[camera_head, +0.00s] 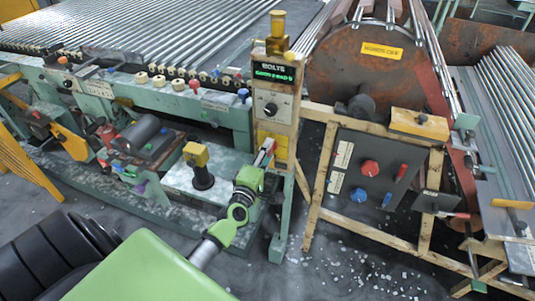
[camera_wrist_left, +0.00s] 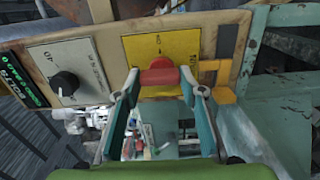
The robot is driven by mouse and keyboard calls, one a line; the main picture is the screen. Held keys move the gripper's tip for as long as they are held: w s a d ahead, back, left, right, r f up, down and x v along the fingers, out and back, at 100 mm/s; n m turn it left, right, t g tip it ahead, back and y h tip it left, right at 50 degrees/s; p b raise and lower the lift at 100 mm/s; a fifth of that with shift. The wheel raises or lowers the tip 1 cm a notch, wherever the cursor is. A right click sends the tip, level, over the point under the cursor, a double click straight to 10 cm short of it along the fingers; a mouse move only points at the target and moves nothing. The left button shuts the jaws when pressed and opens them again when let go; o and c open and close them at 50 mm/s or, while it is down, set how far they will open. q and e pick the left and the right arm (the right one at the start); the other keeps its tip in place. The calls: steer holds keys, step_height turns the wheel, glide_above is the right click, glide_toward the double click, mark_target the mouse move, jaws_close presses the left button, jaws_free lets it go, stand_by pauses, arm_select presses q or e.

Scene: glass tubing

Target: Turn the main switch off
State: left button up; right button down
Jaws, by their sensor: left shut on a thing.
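The main switch is a red knob (camera_wrist_left: 158,76) on a yellow plate (camera_wrist_left: 150,47) in the left wrist view. The plate is on the front of a wooden post, and its lettering is too small to read. My left gripper (camera_wrist_left: 160,82) is shut on the red knob, with one teal finger at each side of it. In the head view the yellow plate (camera_head: 281,146) is low on the post, partly hidden by my left gripper (camera_head: 266,158). The knob's exact angle is hard to tell. My right gripper is not in view.
A black rotary knob (camera_head: 270,108) on a pale panel is above the switch, below a green-lit display (camera_head: 273,73). To the right, a dark panel (camera_head: 352,205) carries red and blue knobs. A black post with a yellow top (camera_head: 196,155) stands left of my gripper.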

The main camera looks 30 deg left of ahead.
arm_select(q)
steer(key=shift+n, duration=0.3)
steer(key=o, duration=1.1)
steer(key=v, duration=1.2)
